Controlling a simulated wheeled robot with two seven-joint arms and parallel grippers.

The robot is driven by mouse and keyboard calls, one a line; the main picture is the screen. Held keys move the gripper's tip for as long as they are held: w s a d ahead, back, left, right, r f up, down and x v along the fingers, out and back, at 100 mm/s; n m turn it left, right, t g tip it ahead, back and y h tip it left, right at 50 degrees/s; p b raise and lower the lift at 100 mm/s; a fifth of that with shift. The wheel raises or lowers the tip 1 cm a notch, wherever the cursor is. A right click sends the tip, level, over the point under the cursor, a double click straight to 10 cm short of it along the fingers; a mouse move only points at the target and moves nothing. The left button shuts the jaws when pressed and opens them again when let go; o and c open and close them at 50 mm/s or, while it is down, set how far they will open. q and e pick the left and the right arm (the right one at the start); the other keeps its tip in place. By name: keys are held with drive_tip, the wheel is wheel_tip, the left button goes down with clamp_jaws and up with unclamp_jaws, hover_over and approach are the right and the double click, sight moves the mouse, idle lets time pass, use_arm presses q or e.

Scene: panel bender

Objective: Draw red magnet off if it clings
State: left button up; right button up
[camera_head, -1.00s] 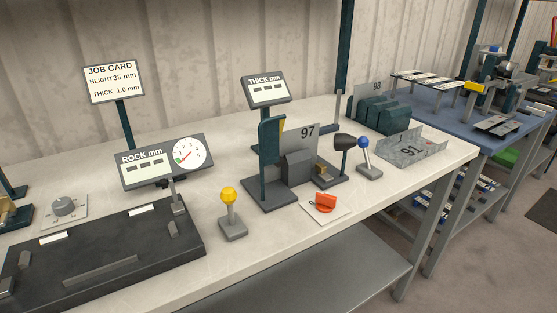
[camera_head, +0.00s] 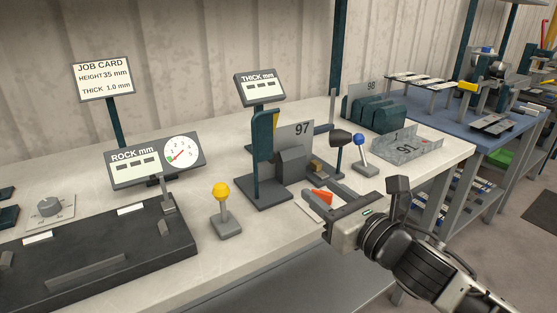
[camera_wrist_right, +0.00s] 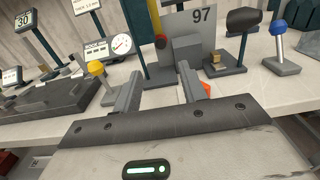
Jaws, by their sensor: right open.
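A red-orange handle-like piece (camera_head: 321,196) sits on a small white plate (camera_head: 306,207) near the front edge of the bench. It also shows partly behind a finger in the right wrist view (camera_wrist_right: 207,88). I cannot tell whether it is the magnet. A small dark red spot (camera_wrist_right: 160,41) shows beside the grey block of the stand marked 97 in the right wrist view. My right gripper (camera_head: 332,206) is open, over the bench front by the red-orange piece, partly covering it. Its two fingers (camera_wrist_right: 157,88) point toward the stand with nothing between them. My left gripper is out of view.
The stand marked 97 (camera_head: 292,163) holds a grey block. A yellow-knobbed lever (camera_head: 221,192) stands left, a blue-knobbed lever (camera_head: 360,142) right. A dark fixture plate (camera_head: 100,252) fills the left front.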

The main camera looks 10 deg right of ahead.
sight(274, 155)
use_arm(q)
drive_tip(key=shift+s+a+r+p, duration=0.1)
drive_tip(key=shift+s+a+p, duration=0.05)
drive_tip(key=shift+p, duration=0.55)
use_arm(e)
drive_tip(key=x, duration=1.5)
drive_tip(key=shift+w+a+f, duration=0.1)
drive_tip(key=shift+w+a, duration=0.05)
drive_tip(key=shift+w, duration=0.1)
